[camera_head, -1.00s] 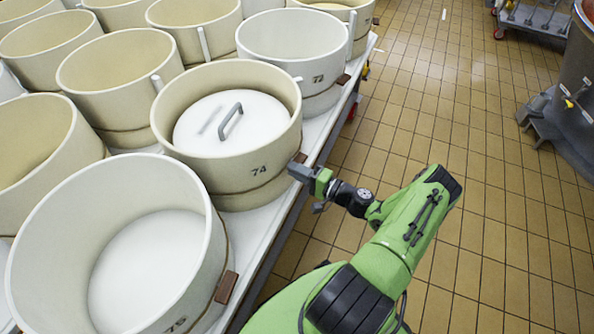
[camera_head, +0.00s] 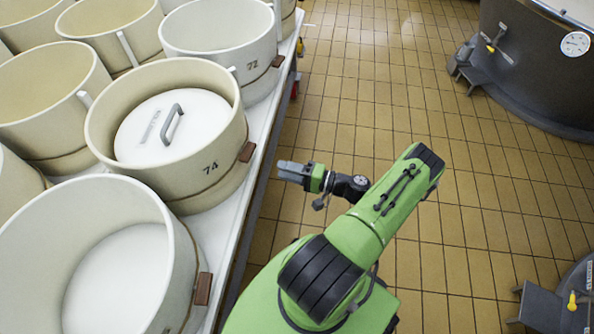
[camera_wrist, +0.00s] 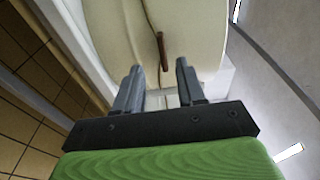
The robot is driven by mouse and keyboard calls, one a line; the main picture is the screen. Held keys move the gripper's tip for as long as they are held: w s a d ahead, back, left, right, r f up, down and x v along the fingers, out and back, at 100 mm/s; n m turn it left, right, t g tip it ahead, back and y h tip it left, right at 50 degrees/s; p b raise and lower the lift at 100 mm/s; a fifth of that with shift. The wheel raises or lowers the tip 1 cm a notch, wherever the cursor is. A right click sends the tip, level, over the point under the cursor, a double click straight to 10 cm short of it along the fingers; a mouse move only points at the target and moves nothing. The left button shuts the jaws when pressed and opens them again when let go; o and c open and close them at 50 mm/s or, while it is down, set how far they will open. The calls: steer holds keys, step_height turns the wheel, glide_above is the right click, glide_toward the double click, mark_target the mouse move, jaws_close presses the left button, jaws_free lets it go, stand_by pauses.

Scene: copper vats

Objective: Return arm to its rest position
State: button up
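My gripper (camera_head: 290,170) is at the end of my green arm, over the tiled floor just right of the white table's edge. In the wrist view my gripper (camera_wrist: 160,80) shows two grey fingers apart with nothing between them. The cream vat marked 74 (camera_head: 215,180) stands to its left, with a gap between them. A white lid with a grey handle (camera_head: 180,135) lies inside this vat. A cream vat with a brown block (camera_wrist: 162,50) is beyond the fingers in the wrist view.
A white table (camera_head: 262,130) carries several cream vats, among them one marked 72 (camera_head: 225,40) and an open one (camera_head: 110,260) at the front. A large dark vat with a gauge (camera_head: 530,70) stands at the upper right. The tiled floor (camera_head: 370,110) between is clear.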

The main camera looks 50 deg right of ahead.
steer(key=v, duration=0.3)
steer(key=shift+s+d, duration=0.15)
steer(key=shift+s, duration=0.2)
steer(key=w+a+r+n+g+h+p, duration=0.1)
steer(key=w+a+r+n+g+p, duration=0.1)
steer(key=a+r+n+g, duration=0.45)
steer(key=w+a+r+n+g+p, duration=0.1)
steer(key=w+a+r+g+p, duration=0.15)
steer(key=r, duration=0.75)
steer(key=w+a+r+n+g+h+p, duration=0.1)
steer(key=a+r+n+g+p, duration=0.1)
steer(key=a+r+n+g, duration=0.45)
steer(key=s+a+r+t+h+p, duration=0.2)
steer(key=s+a+r, duration=0.2)
steer(key=r, duration=0.6)
steer(key=s+a+r+t+h+p, duration=0.2)
steer(key=s+a+r+p, duration=0.1)
steer(key=s+r, duration=0.6)
steer(key=shift+s+a+r+m+h, duration=0.15)
steer(key=shift+a+r+m+h, duration=0.2)
steer(key=shift+a, duration=0.5)
steer(key=shift+t, duration=0.25)
